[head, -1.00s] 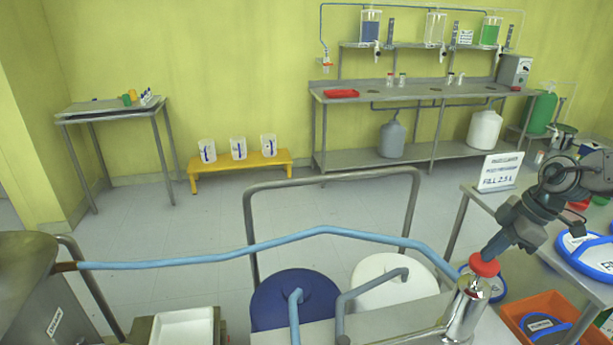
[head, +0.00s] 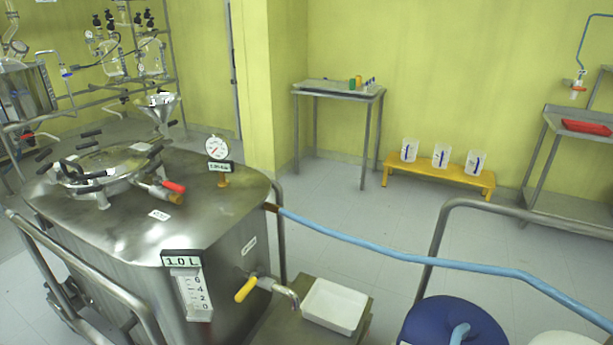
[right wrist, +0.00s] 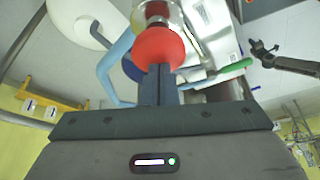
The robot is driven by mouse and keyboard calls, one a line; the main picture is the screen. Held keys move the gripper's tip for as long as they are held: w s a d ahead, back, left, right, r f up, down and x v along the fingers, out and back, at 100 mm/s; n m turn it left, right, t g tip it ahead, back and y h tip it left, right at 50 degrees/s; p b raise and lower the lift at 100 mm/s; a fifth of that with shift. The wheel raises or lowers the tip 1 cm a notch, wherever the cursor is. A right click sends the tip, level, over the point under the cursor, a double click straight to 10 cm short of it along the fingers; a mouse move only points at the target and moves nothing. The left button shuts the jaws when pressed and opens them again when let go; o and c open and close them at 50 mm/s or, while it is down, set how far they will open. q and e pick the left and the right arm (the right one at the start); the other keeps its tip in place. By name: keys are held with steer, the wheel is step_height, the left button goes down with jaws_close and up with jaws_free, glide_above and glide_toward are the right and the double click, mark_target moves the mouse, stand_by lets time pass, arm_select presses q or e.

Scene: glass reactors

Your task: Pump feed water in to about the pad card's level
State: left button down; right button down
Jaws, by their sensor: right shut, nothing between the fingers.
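The steel vessel (head: 130,235) stands at the left in the head view, with a small display (head: 182,259) reading 1.0 L above a level scale (head: 192,295). A blue feed hose (head: 400,253) runs from its side to the right. In the right wrist view my right gripper (right wrist: 157,70) is shut and empty, its fingertips at the round red pump knob (right wrist: 158,46). I cannot tell whether they touch. The pad card is not in the head view now.
A yellow-handled outlet valve (head: 248,287) points over a white tray (head: 335,305). A gauge (head: 217,148) and a red-handled lever (head: 172,187) are on the vessel's top. A blue drum lid (head: 440,325) is at the bottom. A yellow bench (head: 438,174) holds beakers.

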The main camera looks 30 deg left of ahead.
step_height(320, 180, up, 7)
steer(key=p, duration=0.3)
steer(key=shift+r+p, duration=0.15)
steer(key=shift+p, duration=0.25)
step_height(320, 180, down, 9)
steer(key=b, duration=0.7)
steer(key=shift+r, duration=0.65)
step_height(320, 180, up, 8)
steer(key=p, duration=0.4)
steer(key=shift+f, duration=0.15)
